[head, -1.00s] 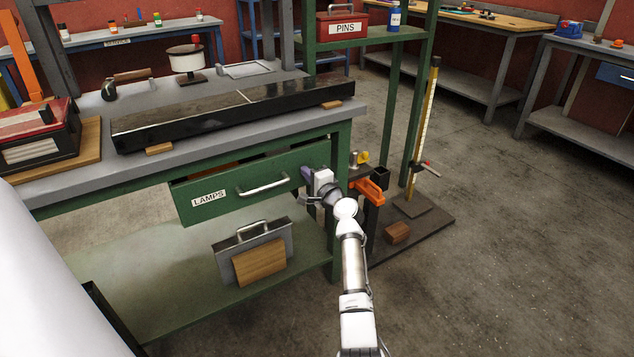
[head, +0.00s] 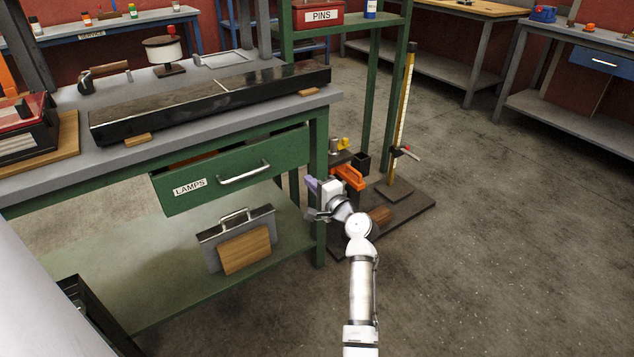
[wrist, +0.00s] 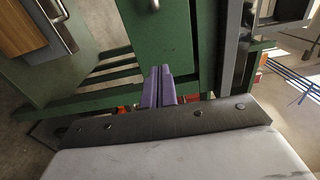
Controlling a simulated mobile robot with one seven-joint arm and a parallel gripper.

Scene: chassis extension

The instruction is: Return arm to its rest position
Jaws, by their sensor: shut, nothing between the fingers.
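My gripper (head: 312,186) is at the end of my white arm in the head view, just right of the bench's front right leg. The drawer labelled LAMPS (head: 235,172) is left of it and stands partly open. In the wrist view my purple gripper fingers (wrist: 158,86) lie side by side, shut and empty. The green metal of the bench is behind them there. I cannot tell from the wrist view how far the fingers are from it.
A long black bar (head: 210,100) lies on the bench top. An orange part (head: 348,177) and a yellow measuring post (head: 402,115) stand just beyond my gripper. A grey case with a wooden block (head: 245,249) sits on the lower shelf. The floor (head: 500,240) to the right is clear.

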